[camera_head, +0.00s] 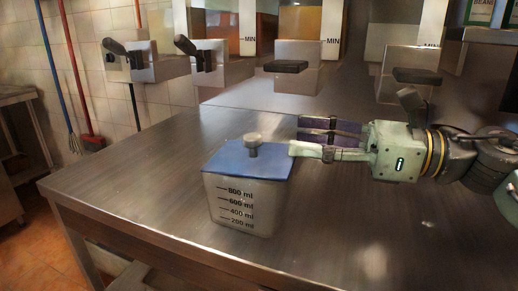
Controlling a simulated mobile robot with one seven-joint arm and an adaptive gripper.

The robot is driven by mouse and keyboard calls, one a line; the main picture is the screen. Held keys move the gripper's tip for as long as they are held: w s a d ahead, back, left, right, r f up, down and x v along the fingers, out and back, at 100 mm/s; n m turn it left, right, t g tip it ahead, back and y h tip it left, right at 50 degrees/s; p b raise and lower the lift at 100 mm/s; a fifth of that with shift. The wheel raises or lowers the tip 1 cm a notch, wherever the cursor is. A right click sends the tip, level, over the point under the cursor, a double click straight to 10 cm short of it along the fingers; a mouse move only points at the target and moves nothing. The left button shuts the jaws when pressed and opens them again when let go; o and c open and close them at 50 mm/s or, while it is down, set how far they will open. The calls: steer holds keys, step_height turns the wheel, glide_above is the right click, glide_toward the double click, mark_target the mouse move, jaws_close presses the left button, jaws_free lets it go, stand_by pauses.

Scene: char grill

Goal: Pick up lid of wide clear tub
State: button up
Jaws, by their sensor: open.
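The wide clear tub (240,209) stands upright on the steel table, with black ml markings on its front. The fingers are apart and empty. The nearer, pale fingertip is at the lid's right edge in the picture; I cannot tell whether it touches. The fingers are to the right of the knob, not around it.
The steel table (136,183) is clear to the left and in front of the tub. Dispensers with black handles or tabs (204,62) line the back. A broom (93,143) and a blue pole stand by the tiled wall at left.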

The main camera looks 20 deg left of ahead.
mark_target(253, 136)
steer(key=a, duration=0.2)
steer(key=shift+s+a, duration=0.25)
steer(key=shift+a, duration=0.15)
steer(key=a, duration=0.1)
steer(key=a+p, duration=0.1)
steer(key=a, duration=0.2)
steer(key=shift+s+a+f+p, duration=0.3)
steer(key=shift+a+f+p, duration=0.05)
steer(key=shift+a, duration=0.55)
steer(key=shift+c, duration=0.3)
jaws_close()
